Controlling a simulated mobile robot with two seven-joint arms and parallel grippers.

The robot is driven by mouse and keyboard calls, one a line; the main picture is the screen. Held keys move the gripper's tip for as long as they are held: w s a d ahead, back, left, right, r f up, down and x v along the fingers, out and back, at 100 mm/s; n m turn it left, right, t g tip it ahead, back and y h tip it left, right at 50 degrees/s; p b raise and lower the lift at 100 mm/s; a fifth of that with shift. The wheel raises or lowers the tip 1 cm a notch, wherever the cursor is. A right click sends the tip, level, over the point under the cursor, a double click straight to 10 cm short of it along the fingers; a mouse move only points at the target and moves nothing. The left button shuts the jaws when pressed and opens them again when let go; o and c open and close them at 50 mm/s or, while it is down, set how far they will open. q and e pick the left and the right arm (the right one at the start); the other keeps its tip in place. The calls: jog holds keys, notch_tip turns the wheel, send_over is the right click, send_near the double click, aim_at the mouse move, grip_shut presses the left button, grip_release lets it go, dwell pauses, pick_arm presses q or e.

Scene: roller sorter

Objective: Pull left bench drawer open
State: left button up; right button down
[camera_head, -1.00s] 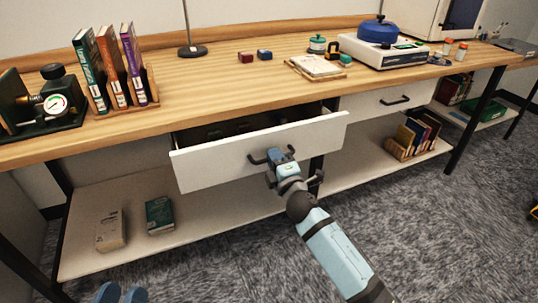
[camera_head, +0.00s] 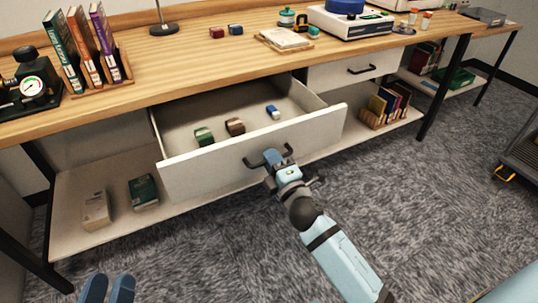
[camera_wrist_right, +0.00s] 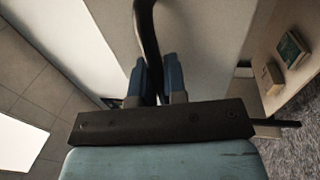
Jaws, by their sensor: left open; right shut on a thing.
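The left bench drawer (camera_head: 255,150) is pulled well out from under the bench top, and its inside shows. A green block (camera_head: 204,136), a brown block (camera_head: 235,126) and a blue block (camera_head: 272,112) lie in it. My right gripper (camera_head: 275,157) is shut on the drawer's dark handle (camera_head: 252,163). In the right wrist view the blue fingers (camera_wrist_right: 157,85) close around the curved handle (camera_wrist_right: 146,35). My left gripper (camera_head: 108,289) shows only as two blue fingers, apart and empty, at the bottom left edge.
The right drawer (camera_head: 355,70) is shut. Books stand on the bench top (camera_head: 190,68) at left; a shelf (camera_head: 75,215) below holds two more books. A cart (camera_head: 520,160) stands at the right edge. The carpet in front is clear.

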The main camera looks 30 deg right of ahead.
pick_arm(q)
jog(key=shift+w+r, duration=0.1)
jog(key=shift+r, duration=0.05)
pick_arm(e)
jog(key=c, duration=1.2)
grip_release()
pick_arm(q)
jog(key=shift+d+f+h+b, duration=0.2)
jog(key=shift+d+h+b, duration=0.15)
jog(key=shift+b, duration=0.5)
pick_arm(e)
jog(key=s, duration=0.2)
jog(key=s+f, duration=0.1)
jog(key=s, duration=0.4)
jog(key=shift+s+d+f, duration=0.15)
jog(key=shift+s+d, duration=0.05)
pick_arm(q)
jog(key=shift+a, duration=0.1)
